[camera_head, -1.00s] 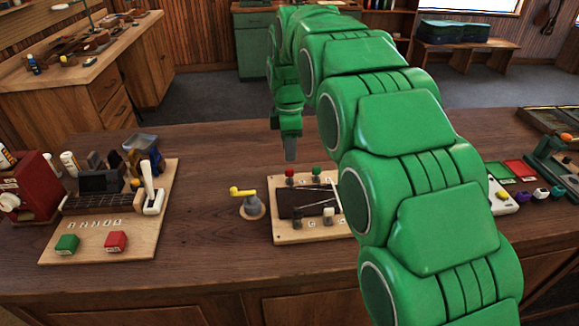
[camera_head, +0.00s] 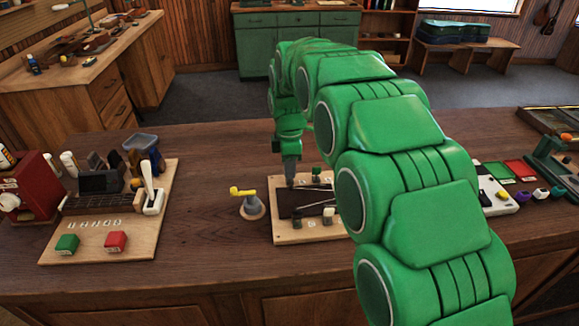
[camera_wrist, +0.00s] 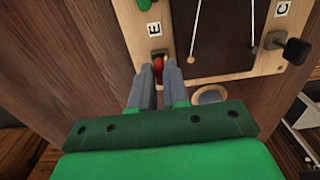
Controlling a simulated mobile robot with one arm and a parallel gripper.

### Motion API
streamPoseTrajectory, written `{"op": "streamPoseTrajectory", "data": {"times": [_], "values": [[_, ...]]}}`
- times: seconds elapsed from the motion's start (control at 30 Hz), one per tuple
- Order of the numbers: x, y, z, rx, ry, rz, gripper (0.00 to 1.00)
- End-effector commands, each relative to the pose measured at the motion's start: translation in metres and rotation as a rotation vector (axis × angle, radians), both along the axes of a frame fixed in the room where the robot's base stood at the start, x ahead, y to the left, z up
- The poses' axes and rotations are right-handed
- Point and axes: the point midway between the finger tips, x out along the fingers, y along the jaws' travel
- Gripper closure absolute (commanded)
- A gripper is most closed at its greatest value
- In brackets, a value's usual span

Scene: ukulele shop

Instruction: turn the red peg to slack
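The red peg (camera_wrist: 158,64) shows in the wrist view between my two fingertips, beside the white label "E" on the wooden board (camera_wrist: 222,72). My gripper (camera_wrist: 159,70) points down at it, one grey finger on each side. The gap is narrow, and I cannot tell whether the fingers touch the peg. In the head view my gripper (camera_head: 290,183) is over the board's back left corner and hides the red peg. The green peg (camera_wrist: 145,4) is at the top edge of the wrist view. A black peg (camera_wrist: 296,50) is at the right, near label "C".
A yellow-handled crank (camera_head: 243,192) stands just left of the board. Further left is a board with green (camera_head: 67,243) and red blocks (camera_head: 116,241). My arm covers the board's right side. The bench front is clear.

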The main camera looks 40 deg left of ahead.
Motion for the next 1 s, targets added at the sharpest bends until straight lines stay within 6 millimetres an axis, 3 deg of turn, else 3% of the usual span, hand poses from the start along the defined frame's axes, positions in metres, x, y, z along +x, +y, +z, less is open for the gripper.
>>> {"op": "streamPoseTrajectory", "data": {"times": [0.1, 0.57, 1.0], "values": [[0.0000, 0.0000, 0.0002, 0.000, 0.000, 0.000, 1.00], [0.0005, -0.0004, 0.0003, 0.000, 0.000, -0.063, 1.00], [0.0011, -0.0008, 0.0004, 0.000, -0.001, -0.413, 1.00]]}}
